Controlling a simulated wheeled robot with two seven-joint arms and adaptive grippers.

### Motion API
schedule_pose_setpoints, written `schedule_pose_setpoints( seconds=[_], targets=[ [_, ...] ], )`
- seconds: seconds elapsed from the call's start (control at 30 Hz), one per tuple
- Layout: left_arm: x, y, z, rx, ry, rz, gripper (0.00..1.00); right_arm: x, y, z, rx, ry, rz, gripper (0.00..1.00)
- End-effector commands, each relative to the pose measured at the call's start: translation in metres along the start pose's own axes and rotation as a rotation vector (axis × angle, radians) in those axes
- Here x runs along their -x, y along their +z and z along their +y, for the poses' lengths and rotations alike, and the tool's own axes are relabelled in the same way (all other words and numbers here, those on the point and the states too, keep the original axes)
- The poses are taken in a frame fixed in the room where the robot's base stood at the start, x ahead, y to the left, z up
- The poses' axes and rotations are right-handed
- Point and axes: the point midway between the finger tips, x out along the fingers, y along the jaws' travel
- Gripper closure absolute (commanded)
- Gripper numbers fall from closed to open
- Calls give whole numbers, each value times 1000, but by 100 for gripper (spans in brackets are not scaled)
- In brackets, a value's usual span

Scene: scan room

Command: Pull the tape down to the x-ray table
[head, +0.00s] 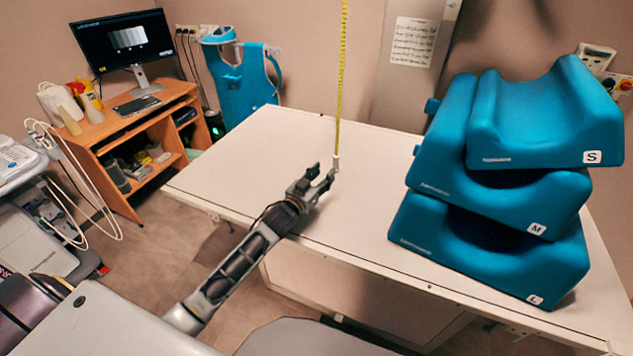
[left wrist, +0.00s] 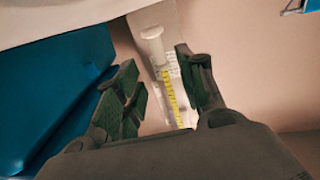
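The yellow measuring tape (head: 341,85) hangs straight down from above, over the x-ray table (head: 270,140). Its white end piece (head: 336,162) is low, close to the tabletop; I cannot tell whether it touches. My left gripper (head: 325,175) is open beside this end piece, above the table. In the left wrist view, the tape (left wrist: 170,92) and its white end piece (left wrist: 152,34) show in the gap between the spread fingers of the left gripper (left wrist: 165,85). Neither finger visibly presses on the tape. My right gripper is not in view.
Several blue cushions (head: 500,190), marked S, M and L, are stacked on the table's right side. The table's left part is clear. A wooden desk (head: 130,125) with a monitor (head: 124,40) stands at the left. A blue apron (head: 240,85) hangs behind the table.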

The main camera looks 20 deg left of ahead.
Motion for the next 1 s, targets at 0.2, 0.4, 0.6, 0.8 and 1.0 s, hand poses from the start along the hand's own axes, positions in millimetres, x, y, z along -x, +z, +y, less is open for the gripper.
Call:
schedule_pose_setpoints(
  seconds=[0.2, 0.4, 0.6, 0.8, 1.0],
  targets=[
    [18, 0, 0, 0, 1, -1, 61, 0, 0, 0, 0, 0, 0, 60],
    [28, 0, 0, 0, 0, -1, 61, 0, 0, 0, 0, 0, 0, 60],
    [32, 0, 0, 0, 0, -1, 61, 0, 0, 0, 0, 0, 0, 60],
    [32, 0, 0, 0, 0, -1, 61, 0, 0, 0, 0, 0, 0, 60],
    [32, 0, 0, 0, 0, -1, 79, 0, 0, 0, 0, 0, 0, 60]
  ],
)
